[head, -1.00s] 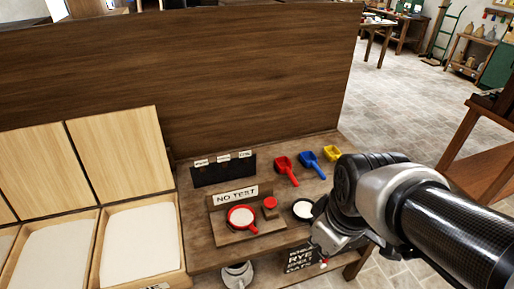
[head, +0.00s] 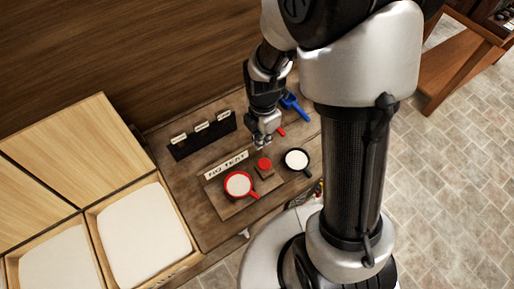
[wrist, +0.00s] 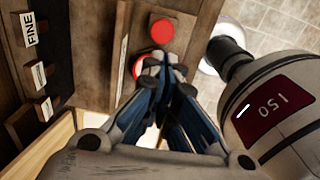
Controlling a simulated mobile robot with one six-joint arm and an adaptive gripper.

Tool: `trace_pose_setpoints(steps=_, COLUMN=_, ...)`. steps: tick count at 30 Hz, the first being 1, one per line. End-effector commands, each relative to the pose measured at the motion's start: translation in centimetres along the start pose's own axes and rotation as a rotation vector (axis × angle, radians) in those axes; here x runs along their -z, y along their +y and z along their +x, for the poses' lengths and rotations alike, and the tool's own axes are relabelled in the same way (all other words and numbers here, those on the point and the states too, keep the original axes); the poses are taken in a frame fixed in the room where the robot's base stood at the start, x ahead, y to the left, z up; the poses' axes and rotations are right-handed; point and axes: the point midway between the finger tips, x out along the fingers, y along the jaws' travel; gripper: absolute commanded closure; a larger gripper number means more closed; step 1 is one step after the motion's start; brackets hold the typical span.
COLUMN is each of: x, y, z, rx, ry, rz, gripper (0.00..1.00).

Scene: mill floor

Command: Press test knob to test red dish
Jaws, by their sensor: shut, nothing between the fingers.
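My gripper (head: 263,142) is shut and empty, a little behind the knob in the head view and apparently above the bench. In the wrist view the knob (wrist: 162,31) shows just beyond my fingertips (wrist: 152,62). The red dish (wrist: 139,66) is partly hidden behind the fingers there.
A black dish (head: 296,159) with pale content sits right of the knob. A blue scoop (head: 294,105) lies behind my gripper. A dark rack (head: 203,136) with labelled cards stands at the back left. Bins of pale meal (head: 145,236) are at the left.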

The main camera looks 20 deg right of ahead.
Motion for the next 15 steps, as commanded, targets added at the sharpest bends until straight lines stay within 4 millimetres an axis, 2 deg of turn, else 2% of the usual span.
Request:
trace_pose_setpoints(steps=8, x=0.0, y=0.0, z=0.4, rx=0.0, ry=0.0, rz=0.002, gripper=1.0)
trace_pose_setpoints(steps=11, x=0.0, y=-0.1, z=1.6, rx=0.003, ry=0.001, rz=0.003, gripper=1.0)
trace_pose_setpoints(steps=15, x=0.0, y=-0.1, z=4.3, rx=0.004, ry=0.001, rz=0.003, gripper=1.0)
